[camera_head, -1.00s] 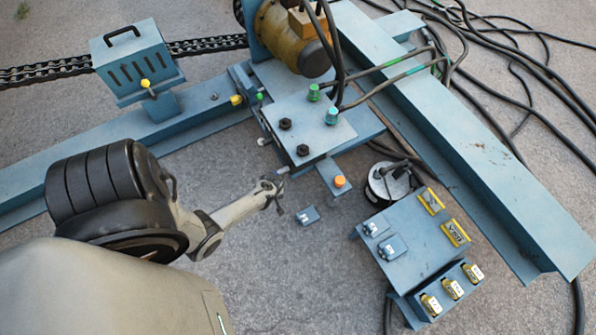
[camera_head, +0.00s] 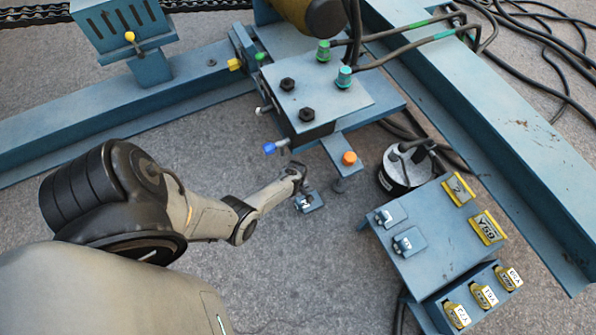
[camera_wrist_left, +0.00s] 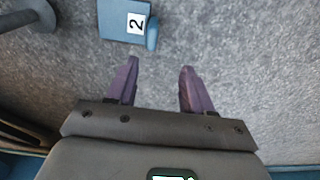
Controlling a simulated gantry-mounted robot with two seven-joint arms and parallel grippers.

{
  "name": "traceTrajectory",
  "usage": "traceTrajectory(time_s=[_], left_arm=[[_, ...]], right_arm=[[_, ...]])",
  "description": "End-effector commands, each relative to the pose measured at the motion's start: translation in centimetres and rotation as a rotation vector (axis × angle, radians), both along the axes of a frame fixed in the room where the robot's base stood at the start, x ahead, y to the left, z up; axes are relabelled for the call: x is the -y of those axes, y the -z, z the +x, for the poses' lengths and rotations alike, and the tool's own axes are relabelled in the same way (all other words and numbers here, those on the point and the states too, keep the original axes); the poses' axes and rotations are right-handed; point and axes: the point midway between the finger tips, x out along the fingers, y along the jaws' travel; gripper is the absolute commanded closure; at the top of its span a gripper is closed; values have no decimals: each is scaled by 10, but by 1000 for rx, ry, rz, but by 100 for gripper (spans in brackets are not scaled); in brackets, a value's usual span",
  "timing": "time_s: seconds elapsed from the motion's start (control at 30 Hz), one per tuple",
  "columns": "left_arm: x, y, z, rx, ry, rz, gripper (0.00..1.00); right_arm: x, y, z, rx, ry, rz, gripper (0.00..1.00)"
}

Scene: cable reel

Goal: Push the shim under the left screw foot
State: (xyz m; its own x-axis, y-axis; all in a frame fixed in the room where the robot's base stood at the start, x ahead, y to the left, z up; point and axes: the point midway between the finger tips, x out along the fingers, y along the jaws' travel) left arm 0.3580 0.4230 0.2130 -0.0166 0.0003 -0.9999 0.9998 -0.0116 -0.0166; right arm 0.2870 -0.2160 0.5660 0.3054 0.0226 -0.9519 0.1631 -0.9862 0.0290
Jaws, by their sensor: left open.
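The shim (camera_head: 311,203) is a small blue plate on the floor. In the left wrist view the shim (camera_wrist_left: 118,18) shows a white label with a 2 and a raised blue tab at one end. My left gripper (camera_head: 302,180) is low over the floor, just beside the shim in the head view. In the left wrist view the gripper (camera_wrist_left: 158,65) is open and empty, with the shim ahead of the fingertips, apart from them. A screw foot (camera_head: 340,185) stands under the bracket with the orange knob; its dark disc (camera_wrist_left: 25,18) shows at upper left in the wrist view. My right gripper is not in view.
A blue bench (camera_head: 430,262) at the right carries two small blue plates (camera_head: 383,217) and yellow tags. A black-and-white cylinder (camera_head: 392,178) stands right of the foot. The blue frame beam (camera_head: 100,128) lies behind. Bare floor lies below the gripper.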

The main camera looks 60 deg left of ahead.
Motion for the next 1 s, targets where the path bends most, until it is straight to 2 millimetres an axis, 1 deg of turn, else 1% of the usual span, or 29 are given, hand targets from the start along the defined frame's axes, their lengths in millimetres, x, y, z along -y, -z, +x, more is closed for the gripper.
traceTrajectory(time_s=[0.03, 0.13, 0.53, 0.67, 0.77, 0.87, 1.0], left_arm=[[0, 6, 5, 7, 0, 0, 49], [0, 8, 10, 14, 1, 0, 49], [0, 7, 12, 17, 1, 0, 49], [0, 10, 12, 16, 1, 1, 49], [0, 16, 12, 16, 1, 1, 49], [0, 27, 12, 17, 2, 1, 49], [0, 48, 12, 15, 1, 1, 49]], right_arm=[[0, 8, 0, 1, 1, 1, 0], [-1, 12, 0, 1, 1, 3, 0], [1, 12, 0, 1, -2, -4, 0], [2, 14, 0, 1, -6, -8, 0], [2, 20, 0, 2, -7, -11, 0], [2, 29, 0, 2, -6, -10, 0], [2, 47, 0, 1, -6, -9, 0]])
